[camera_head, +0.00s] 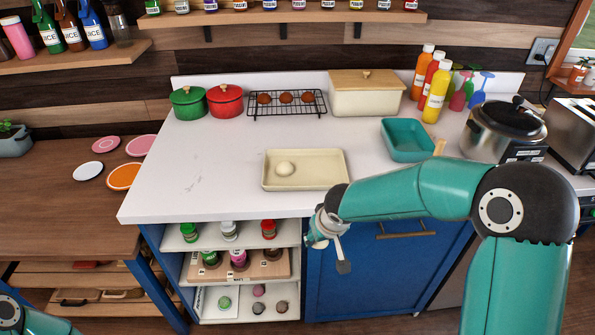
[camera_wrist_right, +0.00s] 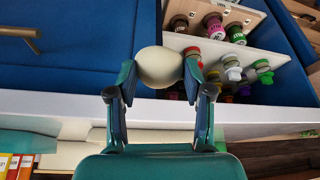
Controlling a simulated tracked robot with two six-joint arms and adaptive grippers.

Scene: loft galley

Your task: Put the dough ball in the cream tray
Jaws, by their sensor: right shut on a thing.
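The cream tray (camera_head: 335,184) lies on the white counter near its front edge. A pale dough ball (camera_head: 285,169) rests inside it, left of the middle. My right gripper (camera_head: 323,232) is in front of the counter's front edge, below the tray's level. In the right wrist view, my right gripper (camera_wrist_right: 160,82) is shut on another pale dough ball (camera_wrist_right: 158,64), held between its two fingers. In the head view, the held ball is mostly hidden by the gripper. My left gripper is out of view.
A teal tray (camera_head: 408,154), sauce bottles (camera_head: 435,92) and a steel pot (camera_head: 502,135) stand on the right. Green (camera_head: 188,103) and red pots (camera_head: 225,100), a wire rack (camera_head: 287,115) and a cream box (camera_head: 366,100) line the back. The counter left of the tray is clear.

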